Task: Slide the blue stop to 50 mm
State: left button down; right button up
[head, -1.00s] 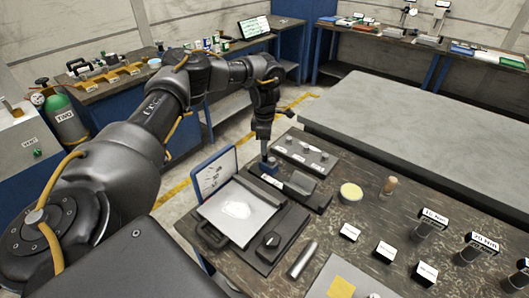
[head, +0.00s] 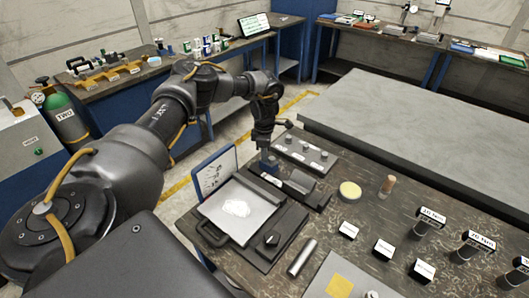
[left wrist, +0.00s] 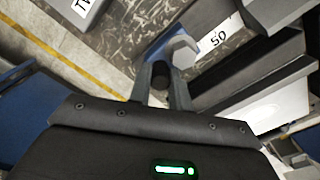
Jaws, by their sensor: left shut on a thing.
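The small blue stop (head: 268,161) is at the far left end of a dark rail fixture on the dark-topped table in the head view. My left gripper (head: 265,146) reaches down onto it from above. In the left wrist view, the two fingers (left wrist: 161,82) are shut around a dark round post, with the blue-grey body of the stop (left wrist: 180,48) just beyond them. A white label reading 50 (left wrist: 218,38) lies close to the stop's right. The stop's exact reading is not clear. My right gripper is not seen.
A tray with a white sheet (head: 238,207) and a dark knobbed block (head: 272,239) stand in front of the rail. A grey plate with several pegs (head: 305,153) lies behind it. A yellow disc (head: 350,190) and several labelled blocks stand to the right.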

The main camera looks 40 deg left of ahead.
aim_at(274, 159)
pick_arm(q)
jog(key=shift+d+r+p, duration=0.1)
jog(key=shift+d+p, duration=0.5)
jog(key=shift+d, duration=1.5)
jog(key=shift+w+d, duration=0.1)
jog(key=shift+d, duration=0.35)
jog(key=c, duration=1.3)
grip_release()
notch_tip(274, 159, up, 11)
jog(key=b, duration=0.2)
